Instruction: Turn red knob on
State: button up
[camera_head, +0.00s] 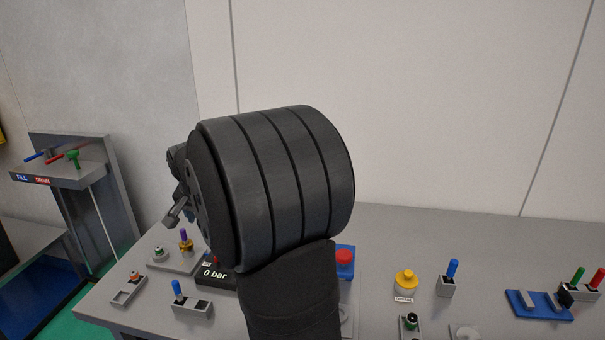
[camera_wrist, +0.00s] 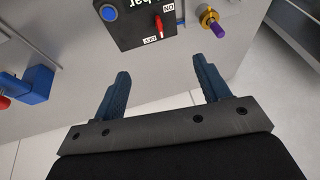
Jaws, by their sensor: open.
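The red knob (camera_wrist: 158,26) is a small red lever on a black panel (camera_wrist: 132,28) with white ON and OFF-like labels, near the top of the wrist view. In the head view the panel (camera_head: 222,280) reads "0 bar" and is partly hidden by my arm. My gripper (camera_wrist: 162,68) is open and empty. Its two blue fingers point toward the panel, with the knob beyond and between their tips, not touched. In the head view my gripper (camera_head: 176,193) shows only partly, left of my wrist.
A purple-topped brass knob (camera_wrist: 216,28) stands beside the panel. A blue block with a red button (camera_head: 344,258) sits right of my arm. A yellow knob (camera_head: 405,281) and blue levers (camera_head: 452,270) stand on the grey bench. A wall rises behind.

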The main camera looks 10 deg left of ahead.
jog(key=a, duration=0.1)
jog(key=a+f+h, duration=0.1)
jog(key=shift+s+a, duration=0.2)
jog(key=shift+a, duration=0.1)
jog(key=c, duration=0.6)
jog(key=shift+t+h, duration=0.3)
jog(key=shift+h, duration=0.1)
jog(key=x, duration=1.7)
jog(key=shift+a+f, duration=0.15)
jog(key=shift+f, duration=0.2)
jog(key=shift+c, duration=0.2)
grip_shut()
